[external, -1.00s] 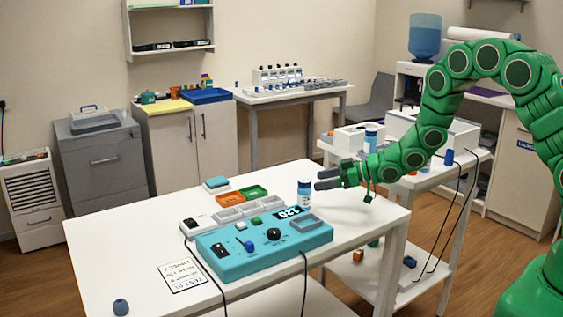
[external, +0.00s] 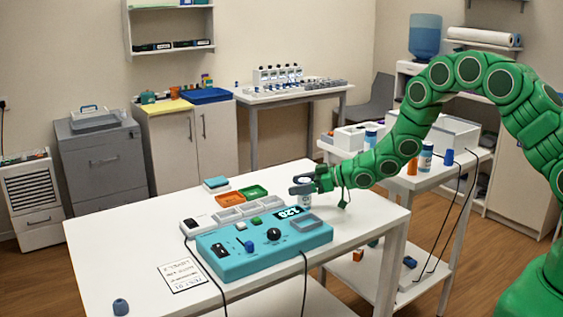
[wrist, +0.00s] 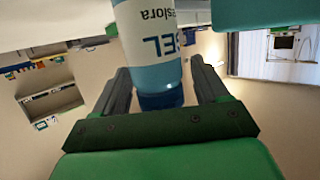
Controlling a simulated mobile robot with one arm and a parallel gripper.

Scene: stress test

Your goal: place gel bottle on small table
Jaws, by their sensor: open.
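The gel bottle (wrist: 155,45), white-labelled with a blue cap, stands on the large white table (external: 130,245) behind the teal device. In the external view the bottle (external: 304,201) is partly hidden by my gripper (external: 301,188). In the wrist view my gripper (wrist: 163,88) is open, with one finger on each side of the bottle. A gap shows beside the right finger; contact at the left finger is hard to tell. A smaller white table (external: 468,168) stands to the right, partly hidden behind my green arm.
The teal device (external: 262,252) with trailing cables lies just in front of the bottle. Another bottle (external: 425,158), an orange container (external: 412,166) and white boxes crowd the smaller table.

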